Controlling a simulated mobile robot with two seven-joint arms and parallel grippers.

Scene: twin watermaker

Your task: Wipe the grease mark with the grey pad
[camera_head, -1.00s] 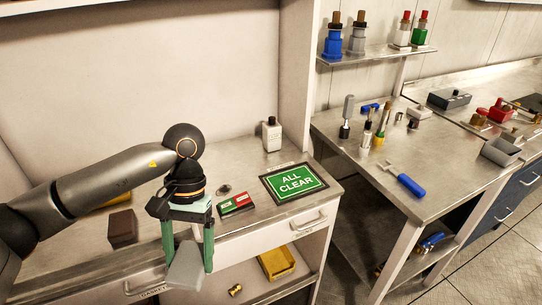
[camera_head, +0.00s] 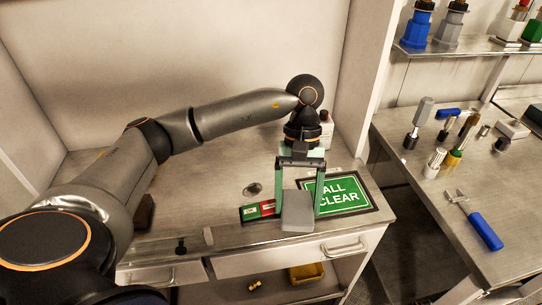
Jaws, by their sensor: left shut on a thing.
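My left gripper (camera_head: 301,205) points down with its green fingers shut on the grey pad (camera_head: 297,212). The pad hangs in front of the green "ALL CLEAR" sign (camera_head: 343,194) and beside the small red and green block (camera_head: 258,211), hiding part of the sign. I cannot tell whether the pad touches the counter. A dark round mark (camera_head: 252,189) lies on the steel counter (camera_head: 215,205) to the left of the gripper; I cannot tell if it is the grease mark. My right gripper is not in view.
A pale bottle (camera_head: 326,130) stands behind my gripper. A brown block (camera_head: 144,211) is partly hidden by my left arm. A yellow tray (camera_head: 306,273) sits on the shelf below. The right bench holds a blue-handled tool (camera_head: 484,228).

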